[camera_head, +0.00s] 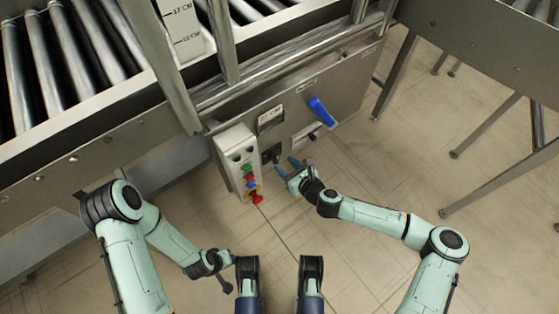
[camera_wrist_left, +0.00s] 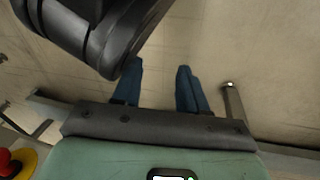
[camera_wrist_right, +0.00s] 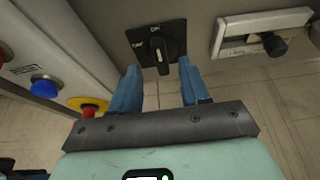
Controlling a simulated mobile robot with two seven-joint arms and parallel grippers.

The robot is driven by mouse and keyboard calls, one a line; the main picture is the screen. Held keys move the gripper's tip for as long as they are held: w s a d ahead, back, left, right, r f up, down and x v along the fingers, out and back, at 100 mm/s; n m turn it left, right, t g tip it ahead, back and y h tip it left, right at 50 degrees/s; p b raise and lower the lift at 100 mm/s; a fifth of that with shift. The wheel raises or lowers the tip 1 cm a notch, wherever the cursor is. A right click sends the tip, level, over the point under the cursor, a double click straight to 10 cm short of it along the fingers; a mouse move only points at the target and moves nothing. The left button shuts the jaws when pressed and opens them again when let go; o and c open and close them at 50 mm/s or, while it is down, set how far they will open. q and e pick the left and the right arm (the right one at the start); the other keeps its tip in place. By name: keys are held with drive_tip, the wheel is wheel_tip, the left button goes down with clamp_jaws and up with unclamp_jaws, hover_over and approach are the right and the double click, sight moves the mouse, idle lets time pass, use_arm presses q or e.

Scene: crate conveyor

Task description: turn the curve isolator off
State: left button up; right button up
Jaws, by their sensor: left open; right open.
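The curve isolator (camera_wrist_right: 157,45) is a black rotary switch on a dark square plate on the grey machine side. Its handle points roughly up-down in the right wrist view; its small lettering is hard to read. It also shows small in the head view (camera_head: 267,156). My right gripper (camera_wrist_right: 158,66) is open, its two blue fingers pointing at the switch, one on each side of the handle's lower end in the picture. I cannot tell whether they touch. In the head view the right gripper (camera_head: 286,168) is just right of the switch. My left gripper (camera_wrist_left: 159,68) is open and empty above bare floor.
A control box (camera_head: 236,160) with coloured buttons and a red emergency stop (camera_head: 256,198) stands left of the switch. To the right are a white slotted panel with a black knob (camera_wrist_right: 275,45) and a blue lever (camera_head: 321,111). Rollers lie above; the floor is clear.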

sight(277, 159)
use_arm(q)
drive_tip(key=shift+g, duration=0.6)
drive_tip(key=shift+s+a+f+b, duration=0.15)
drive_tip(key=shift+s+f+b, duration=0.15)
drive_tip(key=shift+s+f, duration=0.45)
drive_tip(key=shift+s+a+f+b, duration=0.1)
drive_tip(key=shift+s+f+b, duration=0.15)
drive_tip(key=shift+s+f, duration=0.4)
use_arm(e)
drive_tip(key=shift+x, duration=2.25)
use_arm(q)
drive_tip(key=shift+s+r, duration=0.15)
drive_tip(key=shift+r, duration=0.05)
use_arm(e)
drive_tip(key=shift+c, duration=0.4)
clamp_jaws()
